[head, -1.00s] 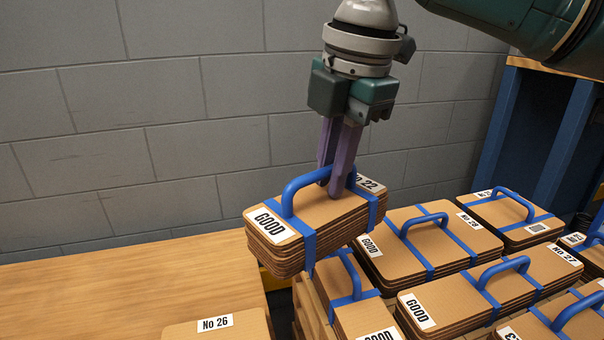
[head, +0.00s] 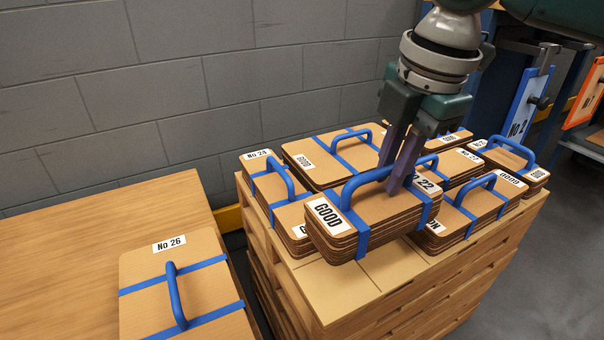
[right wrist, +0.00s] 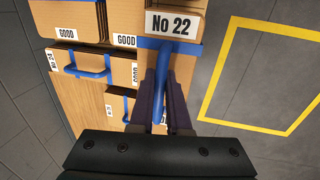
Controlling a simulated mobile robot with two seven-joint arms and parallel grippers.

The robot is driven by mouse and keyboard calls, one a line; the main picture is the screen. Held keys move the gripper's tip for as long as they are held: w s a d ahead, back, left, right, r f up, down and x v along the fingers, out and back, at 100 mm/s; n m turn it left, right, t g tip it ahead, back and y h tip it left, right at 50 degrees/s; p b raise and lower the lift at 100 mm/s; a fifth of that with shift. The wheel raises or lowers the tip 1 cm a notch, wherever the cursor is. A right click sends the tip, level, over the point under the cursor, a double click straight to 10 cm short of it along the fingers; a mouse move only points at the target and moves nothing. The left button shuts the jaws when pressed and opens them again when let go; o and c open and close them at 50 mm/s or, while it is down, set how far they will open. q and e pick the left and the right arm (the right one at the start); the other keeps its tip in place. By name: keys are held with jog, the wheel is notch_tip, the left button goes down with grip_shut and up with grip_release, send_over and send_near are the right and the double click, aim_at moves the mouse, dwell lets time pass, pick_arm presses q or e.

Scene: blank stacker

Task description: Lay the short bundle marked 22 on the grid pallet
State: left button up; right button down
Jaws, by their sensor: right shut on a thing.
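The short bundle marked No 22 (head: 385,212) is a stack of brown board with blue straps, a blue handle and a GOOD label. My right gripper (head: 397,178) is shut on its handle and holds it level above the front part of the grid pallet (head: 345,290). The bundle's No 22 label (right wrist: 172,24) and my right gripper (right wrist: 160,100) also show in the right wrist view. The pallet is a wooden stack with lines across its bare front top. The bundle hides part of the pallet top. My left gripper is out of view.
Several strapped bundles fill the pallet's back and sides, including one at its left (head: 280,205) and one at its right (head: 470,215). Bundle No 26 (head: 180,285) lies on a wooden table (head: 90,235) at left. A blue sign board (head: 525,105) stands at back right.

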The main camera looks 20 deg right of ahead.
aim_at(386, 198)
notch_tip(386, 198, down, 5)
jog(key=shift+r+b, duration=0.2)
jog(key=shift+b, duration=0.45)
notch_tip(386, 198, down, 5)
jog(key=b, duration=0.2)
jog(key=shift+f+b, duration=0.15)
jog(key=shift+b, duration=0.15)
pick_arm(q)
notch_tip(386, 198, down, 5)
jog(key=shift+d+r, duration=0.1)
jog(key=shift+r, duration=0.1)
pick_arm(e)
jog(key=c, duration=0.9)
grip_release()
